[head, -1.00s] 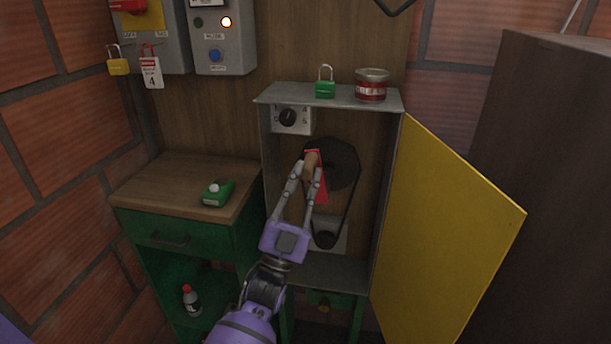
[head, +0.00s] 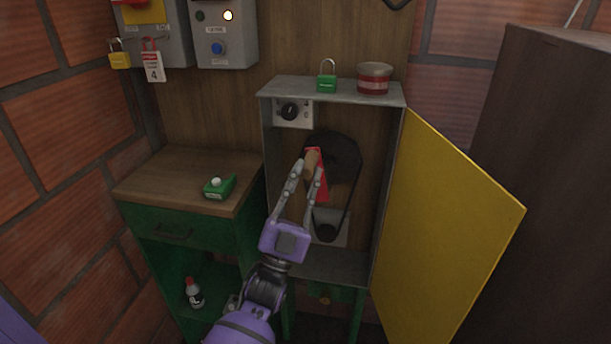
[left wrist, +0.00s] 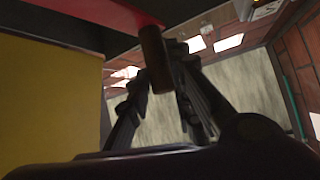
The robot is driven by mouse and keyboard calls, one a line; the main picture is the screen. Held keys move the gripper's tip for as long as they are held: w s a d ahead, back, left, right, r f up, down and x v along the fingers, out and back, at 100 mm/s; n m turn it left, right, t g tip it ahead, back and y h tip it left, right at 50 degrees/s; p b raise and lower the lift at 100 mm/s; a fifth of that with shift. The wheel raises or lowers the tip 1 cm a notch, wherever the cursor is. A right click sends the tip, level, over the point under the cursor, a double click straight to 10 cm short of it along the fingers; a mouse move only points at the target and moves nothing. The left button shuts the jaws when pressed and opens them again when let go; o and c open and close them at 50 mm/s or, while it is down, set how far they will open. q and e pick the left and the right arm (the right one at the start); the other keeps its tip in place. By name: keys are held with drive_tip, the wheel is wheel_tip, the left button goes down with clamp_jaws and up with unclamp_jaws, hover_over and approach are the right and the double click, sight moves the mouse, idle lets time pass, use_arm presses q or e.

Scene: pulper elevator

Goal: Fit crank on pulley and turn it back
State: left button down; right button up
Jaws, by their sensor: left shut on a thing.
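The crank has a red arm (head: 321,183) and a brown wooden handle (head: 311,159). It is in front of the large dark pulley (head: 344,165) inside the open grey cabinet. A belt runs from this pulley down to a small lower pulley (head: 326,228). My left gripper (head: 314,167) is shut on the crank's handle, which also shows between the fingers in the left wrist view (left wrist: 155,60). The red arm (left wrist: 85,12) crosses the top of that view. I cannot tell how fully the crank sits on the hub. My right gripper is not in view.
The yellow cabinet door (head: 440,230) stands open to the right. A green padlock (head: 326,78) and a red-and-white tin (head: 374,78) stand on the cabinet top. A green box with a pale button (head: 219,187) lies on the wooden bench at left. A control box (head: 222,35) hangs above.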

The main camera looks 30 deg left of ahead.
use_arm(q)
drive_tip(key=shift+s+r, duration=0.1)
drive_tip(key=shift+s+d+p, duration=0.2)
drive_tip(key=shift+s, duration=0.4)
drive_tip(key=shift+s+d+p, duration=0.15)
drive_tip(key=shift+s+p, duration=0.05)
drive_tip(key=shift+s, duration=0.35)
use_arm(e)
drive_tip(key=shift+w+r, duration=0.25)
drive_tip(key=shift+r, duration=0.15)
use_arm(q)
drive_tip(key=shift+s+d+p, duration=0.2)
drive_tip(key=shift+s+d, duration=0.1)
drive_tip(key=shift+s, duration=0.65)
drive_tip(key=shift+s+d+p, duration=0.25)
drive_tip(key=shift+s, duration=0.7)
drive_tip(key=shift+s+d+p, duration=0.2)
drive_tip(key=shift+s+d, duration=0.1)
drive_tip(key=shift+s, duration=0.65)
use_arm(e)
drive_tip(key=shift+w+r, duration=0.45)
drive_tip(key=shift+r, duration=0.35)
